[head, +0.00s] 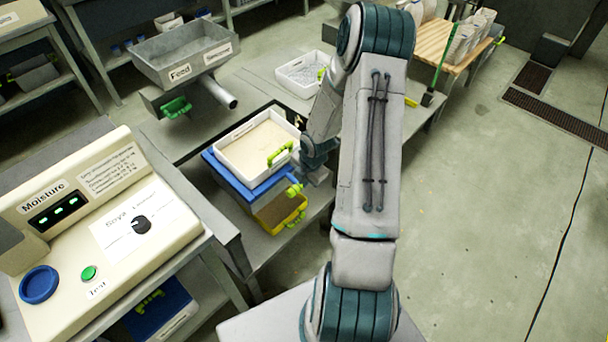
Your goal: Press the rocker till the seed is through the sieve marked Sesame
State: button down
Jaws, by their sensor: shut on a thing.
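A white tray-like sieve (222,153) holds pale, fine material and sits on a blue stand (228,180). Its rim label is too small to read, so I cannot confirm "Sesame". A green handle (279,153) is on its right side. A yellow tray (262,222) with brown contents is below in front. A light-green grip (294,189) stands between the stand and my gripper (306,183). My gripper is mostly hidden behind my arm and appears shut on this grip. I cannot make out which part is the rocker.
A grey feed hopper (185,62) with a spout stands behind left. A white bin (298,72) is at the back. The moisture console (100,230), with a dial and buttons, is at the front left.

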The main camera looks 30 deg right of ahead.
jog(key=shift+s+f, duration=0.6)
jog(key=shift+f, duration=0.05)
jog(key=p+v, duration=0.6)
jog(key=v, duration=0.9)
jog(key=shift+d, duration=0.4)
dwell(1.9)
jog(key=s+a+r+m+h, duration=0.1)
jog(key=s+a+r+m, duration=0.2)
jog(key=r+m, duration=0.4)
jog(key=s+a+r+m+h, duration=0.25)
jog(key=r+m, duration=0.25)
jog(key=r, duration=0.4)
jog(key=s+a+r+m+t+y, duration=0.1)
jog(key=s+a+r+m+y, duration=0.2)
jog(key=s+a+r+m, duration=0.6)
jog(key=shift+s+a+m, duration=0.25)
jog(key=shift+s+m, duration=0.05)
jog(key=shift+m, duration=0.2)
